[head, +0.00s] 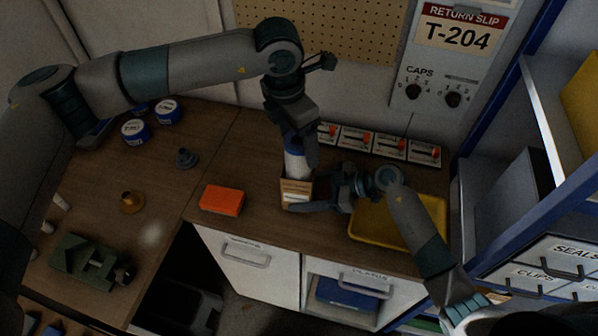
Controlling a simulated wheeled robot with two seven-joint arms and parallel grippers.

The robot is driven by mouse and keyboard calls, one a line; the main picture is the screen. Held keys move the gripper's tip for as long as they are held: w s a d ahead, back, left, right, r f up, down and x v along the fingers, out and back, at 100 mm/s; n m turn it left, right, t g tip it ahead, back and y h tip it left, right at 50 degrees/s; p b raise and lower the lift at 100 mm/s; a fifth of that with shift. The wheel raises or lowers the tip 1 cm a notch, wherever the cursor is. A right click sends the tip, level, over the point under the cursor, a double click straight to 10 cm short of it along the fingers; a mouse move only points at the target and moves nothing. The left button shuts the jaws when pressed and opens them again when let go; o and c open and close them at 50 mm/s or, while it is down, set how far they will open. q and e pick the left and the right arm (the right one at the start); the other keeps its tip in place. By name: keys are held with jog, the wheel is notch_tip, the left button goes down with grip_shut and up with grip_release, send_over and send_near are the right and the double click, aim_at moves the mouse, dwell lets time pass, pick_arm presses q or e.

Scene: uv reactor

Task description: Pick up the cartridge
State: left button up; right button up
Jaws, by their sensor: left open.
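The cartridge (296,163), a white cylinder with a blue upper part, stands upright in a small open cardboard box (296,197) near the front edge of the counter. My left gripper (297,150) points down from above with its jaws open at the cartridge; a dark finger shows along its right side. The other finger is mostly hidden, and I cannot tell whether either touches. My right gripper (313,192) is low at the box's right side, with one finger across its lower front. Whether it grips the box is unclear.
An orange block (222,200) lies left of the box, and a yellow tray (430,216) sits to the right beneath my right arm. Blue-and-white tins (136,132) and a green vise-like fixture (88,262) stand farther left.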

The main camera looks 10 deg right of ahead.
pick_arm(q)
jog(key=shift+w+d+f, duration=0.15)
jog(key=shift+f, duration=0.7)
jog(key=shift+w+d+f, duration=0.15)
jog(key=shift+f, duration=0.7)
jog(key=shift+w+d+f, duration=0.15)
jog(key=shift+f, duration=0.7)
jog(key=c, duration=1.7)
jog(key=shift+o, duration=0.2)
notch_tip(320, 180, up, 18)
